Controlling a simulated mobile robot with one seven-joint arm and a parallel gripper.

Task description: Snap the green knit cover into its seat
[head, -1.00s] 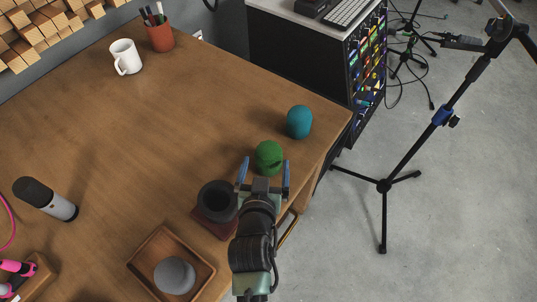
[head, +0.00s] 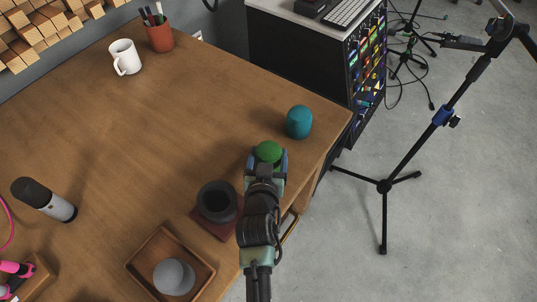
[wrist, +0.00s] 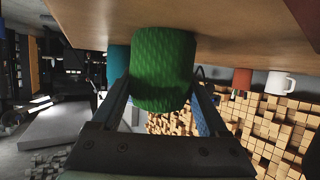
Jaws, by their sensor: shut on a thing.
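The green knit cover (head: 268,151) is at the right part of the desk, between the fingers of my gripper (head: 267,160). In the wrist view the green knit cover (wrist: 163,70) fills the space between the two fingers, its textured side facing the camera. My gripper is shut on it. The cover appears to be at desk level; I cannot tell if it touches the desk. A dark grey round piece with a hollow top (head: 217,201) stands on a dark red base (head: 226,232), left of my wrist. It may be the seat, but the frames do not settle this.
A teal knit cover (head: 299,122) stands just beyond the green one. A wooden tray (head: 145,260) holds a grey cover (head: 174,277) at the front. The desk's middle is clear.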

